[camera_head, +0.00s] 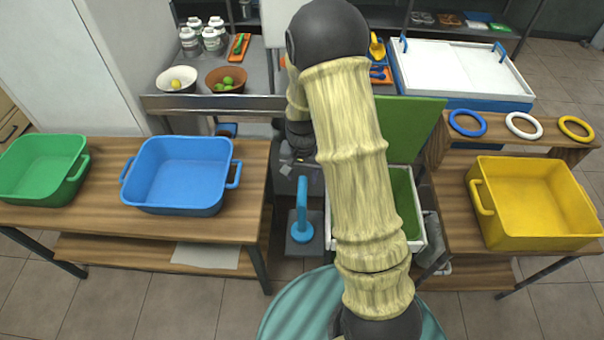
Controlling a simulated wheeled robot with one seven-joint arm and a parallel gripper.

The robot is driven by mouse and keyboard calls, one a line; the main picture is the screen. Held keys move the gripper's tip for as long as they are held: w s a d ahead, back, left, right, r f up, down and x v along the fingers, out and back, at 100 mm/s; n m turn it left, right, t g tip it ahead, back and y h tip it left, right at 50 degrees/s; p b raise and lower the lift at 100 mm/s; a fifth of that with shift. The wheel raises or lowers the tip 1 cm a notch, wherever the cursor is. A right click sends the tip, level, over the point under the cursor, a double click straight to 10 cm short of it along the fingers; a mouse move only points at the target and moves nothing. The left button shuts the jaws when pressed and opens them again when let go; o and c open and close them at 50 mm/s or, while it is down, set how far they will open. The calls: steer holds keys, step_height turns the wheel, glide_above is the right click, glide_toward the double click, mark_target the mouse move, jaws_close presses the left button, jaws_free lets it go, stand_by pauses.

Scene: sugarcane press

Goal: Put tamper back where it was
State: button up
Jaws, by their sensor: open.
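The blue tamper (301,208), with an upright handle and a round base, stands on a small dark grey stand (304,249) in front of the press area. My arm reaches over from the bottom, bends at the top and comes down behind its own forearm. My gripper (299,160) is only partly visible, just behind the tamper and apart from it. It is open, and I see nothing held in it. Its fingertips are hard to make out against the dark parts there.
A white-rimmed bin with a green inside (418,240) and green lid (412,125) is right of the tamper, partly hidden by my arm. A blue tub (178,175) and green tub (40,170) sit on the left table. A yellow tub (535,200) is at right.

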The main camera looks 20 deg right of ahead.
steer(key=s+r+n+t, duration=0.2)
steer(key=s+r+n, duration=0.3)
steer(key=s+r, duration=0.9)
steer(key=shift+s+r+t, duration=0.15)
steer(key=shift+s+t, duration=0.1)
steer(key=shift+t, duration=0.05)
steer(key=p+v, duration=0.2)
steer(key=w+p+v, duration=0.1)
steer(key=p+v, duration=0.1)
steer(key=shift+c, duration=0.4)
